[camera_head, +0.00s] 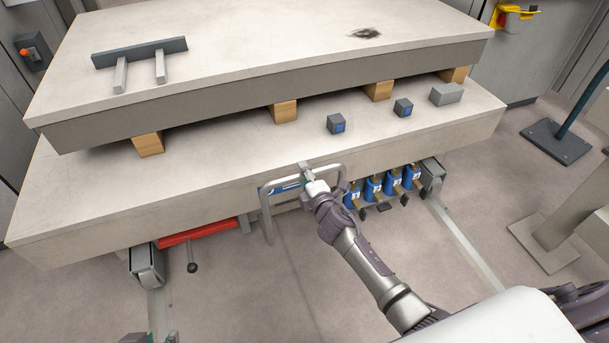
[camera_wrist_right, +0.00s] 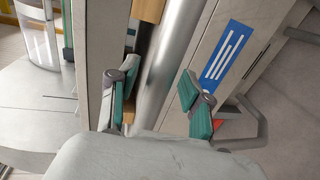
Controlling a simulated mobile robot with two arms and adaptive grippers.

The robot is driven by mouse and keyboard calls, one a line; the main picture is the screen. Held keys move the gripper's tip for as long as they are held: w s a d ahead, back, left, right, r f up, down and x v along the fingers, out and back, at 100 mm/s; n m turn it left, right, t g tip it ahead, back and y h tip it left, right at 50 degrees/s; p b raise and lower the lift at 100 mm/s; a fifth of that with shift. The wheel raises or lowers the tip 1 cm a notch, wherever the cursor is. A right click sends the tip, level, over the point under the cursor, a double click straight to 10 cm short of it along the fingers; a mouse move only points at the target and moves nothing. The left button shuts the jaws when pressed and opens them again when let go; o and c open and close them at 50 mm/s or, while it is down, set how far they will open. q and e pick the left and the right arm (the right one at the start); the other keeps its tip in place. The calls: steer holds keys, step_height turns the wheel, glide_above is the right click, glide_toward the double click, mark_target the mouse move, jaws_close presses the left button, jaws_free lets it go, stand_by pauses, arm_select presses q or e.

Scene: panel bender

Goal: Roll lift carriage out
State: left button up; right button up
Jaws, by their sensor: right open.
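The lift carriage (camera_head: 75,205) is a thick pale lower slab, with a second slab (camera_head: 220,55) above it on wooden blocks. A silver U-shaped handle (camera_head: 265,215) stands out from its front edge. My right gripper (camera_head: 306,173) is at the handle's top bar. In the right wrist view, the right gripper (camera_wrist_right: 158,93) is open, with teal pads on either side of the silver handle bar (camera_wrist_right: 178,60). The bar appears between the fingers; contact cannot be told. A blue label (camera_wrist_right: 225,53) shows beside it.
Small blue-grey blocks (camera_head: 336,124) and a grey block (camera_head: 446,94) lie on the lower slab. Several blue cylinders (camera_head: 373,187) and a red bar (camera_head: 198,233) with a black-knobbed lever (camera_head: 192,266) sit under the front edge. The floor in front is mostly clear, with pale rails (camera_head: 465,245).

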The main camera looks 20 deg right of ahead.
steer(key=shift+s, duration=0.1)
steer(key=s+r, duration=0.2)
steer(key=s, duration=0.9)
steer(key=shift+s+d+r, duration=0.2)
steer(key=shift+s, duration=0.15)
